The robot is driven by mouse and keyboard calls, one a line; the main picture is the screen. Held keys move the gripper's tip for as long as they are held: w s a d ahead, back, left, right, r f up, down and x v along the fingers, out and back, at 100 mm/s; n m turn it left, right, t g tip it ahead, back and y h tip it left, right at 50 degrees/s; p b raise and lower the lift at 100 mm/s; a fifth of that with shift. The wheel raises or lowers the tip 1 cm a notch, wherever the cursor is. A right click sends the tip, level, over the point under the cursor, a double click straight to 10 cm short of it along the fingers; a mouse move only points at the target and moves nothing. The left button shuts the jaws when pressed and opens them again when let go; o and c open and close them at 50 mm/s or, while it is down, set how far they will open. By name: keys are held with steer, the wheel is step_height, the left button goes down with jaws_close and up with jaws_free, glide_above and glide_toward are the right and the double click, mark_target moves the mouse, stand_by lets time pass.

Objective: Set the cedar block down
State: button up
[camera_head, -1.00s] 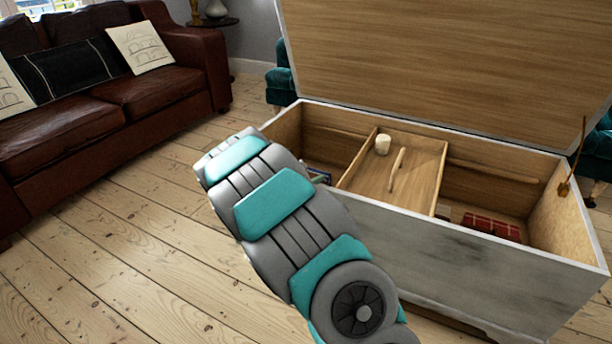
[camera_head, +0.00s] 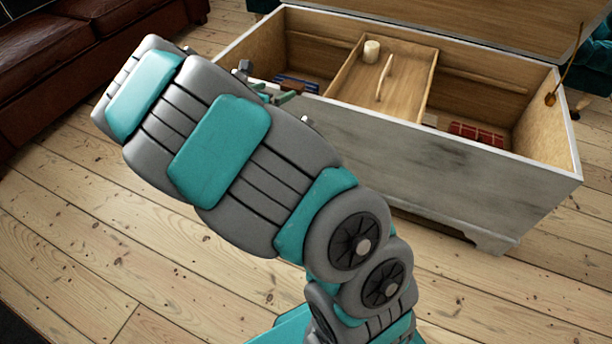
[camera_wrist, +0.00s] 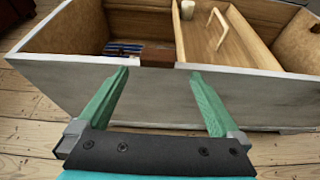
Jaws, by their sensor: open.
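The cedar block (camera_wrist: 158,57) is a small reddish-brown block at the front rim of the open chest (camera_wrist: 75,75). It shows just past my fingertips in the wrist view, in line with the gap between them. I cannot tell whether it rests on the rim or lies just inside. In the head view the block (camera_head: 290,86) shows small by the left compartment, partly behind my gripper (camera_head: 283,97). My gripper (camera_wrist: 158,75) is open, its green fingers spread wide outside the chest's front wall, with nothing between them.
A wooden tray (camera_head: 350,85) with a handle sits across the chest's middle, a cream candle (camera_head: 371,51) on it. Blue things (camera_wrist: 122,48) lie in the left compartment, a red checked thing (camera_head: 476,132) in the right. The lid stands open. A brown sofa (camera_head: 40,60) is at left.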

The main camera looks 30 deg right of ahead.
steer(key=s+d+r+m+g+h, duration=0.1)
steer(key=s+d+r+m+g, duration=0.1)
steer(key=s+d+r+m, duration=0.25)
steer(key=s+d+r+m+g, duration=0.2)
steer(key=s+d+m, duration=0.1)
steer(key=s+m, duration=0.3)
steer(key=s+m+g+y, duration=0.2)
steer(key=s+m+g, duration=0.3)
steer(key=s, duration=1)
steer(key=s+a+f+m+g+y, duration=0.1)
steer(key=s+a+f+m+y, duration=0.2)
steer(key=s+a+m+y, duration=0.6)
steer(key=s+a+m, duration=0.1)
steer(key=s+a, duration=0.9)
steer(key=shift+s+a+f+y, duration=0.15)
steer(key=shift+a+y, duration=0.1)
steer(key=shift+y, duration=0.05)
steer(key=shift+d, duration=0.1)
